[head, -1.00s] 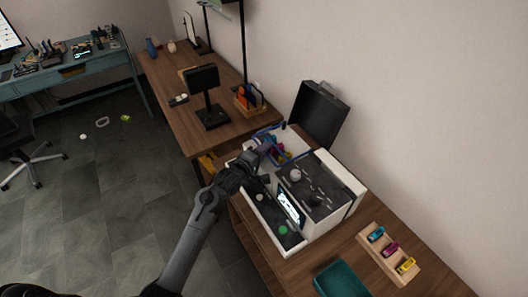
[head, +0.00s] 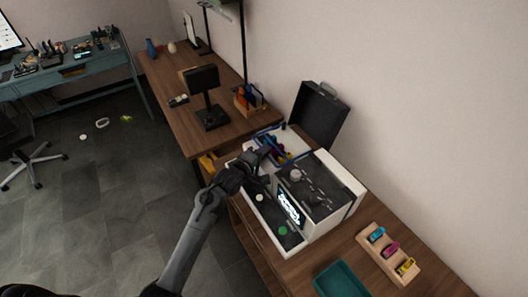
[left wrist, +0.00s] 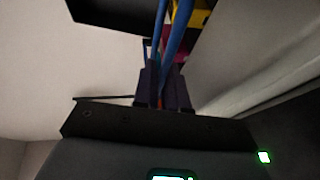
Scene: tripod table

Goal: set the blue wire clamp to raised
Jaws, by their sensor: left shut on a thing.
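The blue wire clamp (head: 268,130) shows as a thin blue bar at the back left end of the white machine (head: 352,184). In the left wrist view, blue bars (left wrist: 176,40) run up from between the dark fingers, with yellow and magenta parts behind them. My left gripper (head: 264,152) is at that end of the machine; its fingers (left wrist: 163,88) are shut on the blue part. The arm and fingers hide some of the clamp, so its exact angle is hard to tell. My right gripper is not in view.
An open black case (head: 318,115) stands behind the machine against the wall. A wooden rack (head: 376,246) with coloured cartridges and a teal tray (head: 340,281) lie to the front right. A small monitor (head: 202,79) stands on the wooden table beyond.

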